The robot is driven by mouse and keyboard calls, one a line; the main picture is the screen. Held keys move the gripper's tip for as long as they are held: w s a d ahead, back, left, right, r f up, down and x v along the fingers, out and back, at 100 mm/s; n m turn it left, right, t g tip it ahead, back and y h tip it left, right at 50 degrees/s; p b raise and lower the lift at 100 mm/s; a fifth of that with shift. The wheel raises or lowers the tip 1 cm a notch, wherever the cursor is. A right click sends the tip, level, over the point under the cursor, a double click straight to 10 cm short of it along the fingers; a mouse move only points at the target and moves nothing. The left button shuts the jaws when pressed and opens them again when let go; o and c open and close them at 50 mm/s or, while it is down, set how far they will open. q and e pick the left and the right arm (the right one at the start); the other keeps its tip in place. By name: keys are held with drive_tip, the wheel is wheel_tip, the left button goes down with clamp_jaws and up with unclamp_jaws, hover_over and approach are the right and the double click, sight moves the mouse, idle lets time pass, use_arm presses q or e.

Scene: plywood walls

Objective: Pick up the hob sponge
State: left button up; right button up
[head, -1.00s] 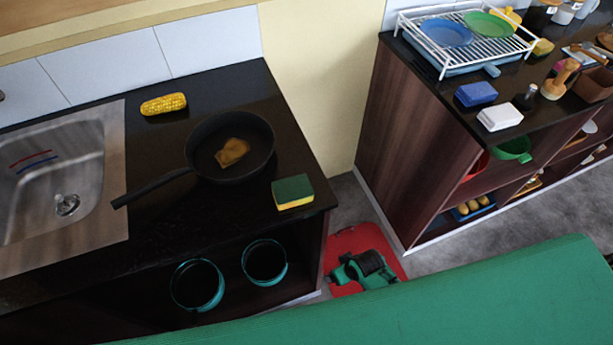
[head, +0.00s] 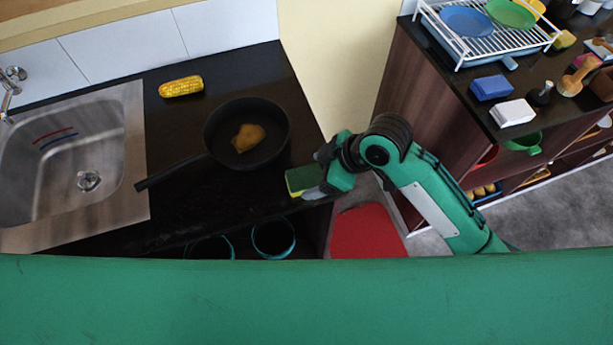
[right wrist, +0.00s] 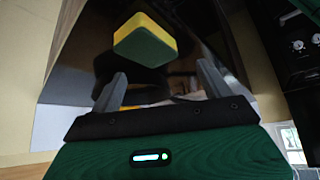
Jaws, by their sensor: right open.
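The hob sponge (head: 303,180), green on one side and yellow on the other, lies on the dark counter right of the black pan, near the counter's right edge. My right gripper (head: 314,185) is at the sponge's right side, partly covering it. In the right wrist view the sponge (right wrist: 145,40) shows ahead of the open fingers (right wrist: 160,88), a little left of their middle, with nothing between the fingers. I cannot tell whether a fingertip touches it. My left gripper is not in view.
The black pan (head: 215,140) with a brown piece of food (head: 248,138) stands left of the sponge. A corn cob (head: 181,87) lies behind, and the sink (head: 62,165) is at left. Another counter at right holds a dish rack (head: 490,45) and blue (head: 491,88) and white blocks (head: 513,112).

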drive_tip(key=r+n, duration=0.1)
drive_tip(key=w+r+n+g, duration=0.1)
drive_tip(key=w+r+n, duration=0.1)
drive_tip(key=shift+a+g+h, duration=0.25)
drive_tip(key=shift+g+h, duration=0.05)
drive_tip(key=shift+h, duration=0.1)
wheel_tip(320, 180, up, 3)
drive_tip(key=w+d+n+g+h, duration=0.1)
drive_tip(key=w+d+n, duration=0.1)
drive_tip(key=n, duration=0.1)
drive_tip(key=p, duration=0.2)
hover_over(304, 177)
drive_tip(key=d, duration=0.2)
drive_tip(key=shift+g+h, duration=0.3)
drive_tip(key=f, duration=0.4)
drive_tip(key=w+f, duration=0.1)
drive_tip(key=f, duration=0.2)
drive_tip(key=shift+d, duration=0.1)
drive_tip(key=shift+s+f+p, duration=0.15)
drive_tip(key=shift+f+p, duration=0.1)
drive_tip(key=shift+p, duration=0.1)
drive_tip(key=p+x, duration=0.1)
drive_tip(key=x, duration=0.2)
drive_tip(key=shift+s+a+f+p, duration=0.15)
drive_tip(key=shift+a+f+p, duration=0.05)
drive_tip(key=shift+a+p, duration=0.1)
drive_tip(key=shift+a+f, duration=0.15)
drive_tip(key=shift+f, duration=0.35)
drive_tip(key=c, duration=1)
